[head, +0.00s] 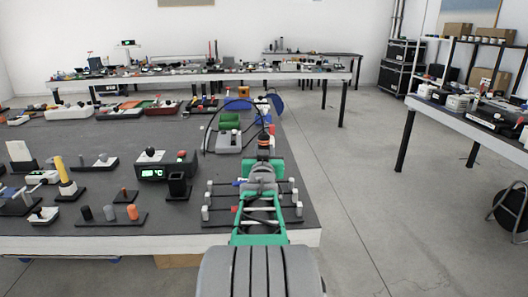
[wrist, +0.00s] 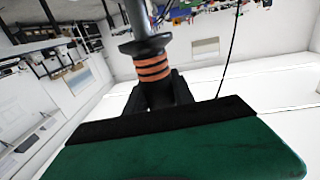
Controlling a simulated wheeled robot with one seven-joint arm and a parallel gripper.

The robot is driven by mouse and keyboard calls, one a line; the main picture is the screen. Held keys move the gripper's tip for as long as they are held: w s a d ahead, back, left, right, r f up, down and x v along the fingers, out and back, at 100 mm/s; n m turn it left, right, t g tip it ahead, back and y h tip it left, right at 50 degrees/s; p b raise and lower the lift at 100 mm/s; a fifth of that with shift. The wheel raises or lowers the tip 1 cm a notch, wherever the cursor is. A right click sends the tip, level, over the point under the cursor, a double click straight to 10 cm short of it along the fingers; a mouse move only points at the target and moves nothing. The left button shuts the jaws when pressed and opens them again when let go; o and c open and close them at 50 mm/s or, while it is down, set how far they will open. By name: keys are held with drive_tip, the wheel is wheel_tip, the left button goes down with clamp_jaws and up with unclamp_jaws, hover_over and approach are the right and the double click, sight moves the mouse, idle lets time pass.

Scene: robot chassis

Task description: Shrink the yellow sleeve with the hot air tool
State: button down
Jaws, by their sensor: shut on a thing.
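My gripper (wrist: 158,92) is shut on a dark tool with orange bands (wrist: 152,68), which appears to be the hot air tool. A grey-black shaft rises from it past a dark collar in the wrist view. In the head view the banded tool (head: 265,141) is at the far end of my arm, above the right part of the dark bench. A rack of wires (head: 222,208) with white end posts lies below my arm, with small blue and red pieces on it. I see no yellow sleeve there; my arm hides part of the rack.
A yellow upright piece (head: 62,170) stands on a dark base at the left. A black square holder (head: 178,185), a box with a green display (head: 152,172) and a green block (head: 229,121) are near. A thin black cable (wrist: 231,50) hangs beside the tool.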

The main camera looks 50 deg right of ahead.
drive_tip(key=shift+r, duration=0.1)
wheel_tip(320, 180, up, 7)
drive_tip(key=p, duration=0.2)
drive_tip(key=shift+r+p, duration=0.2)
drive_tip(key=shift+p, duration=0.15)
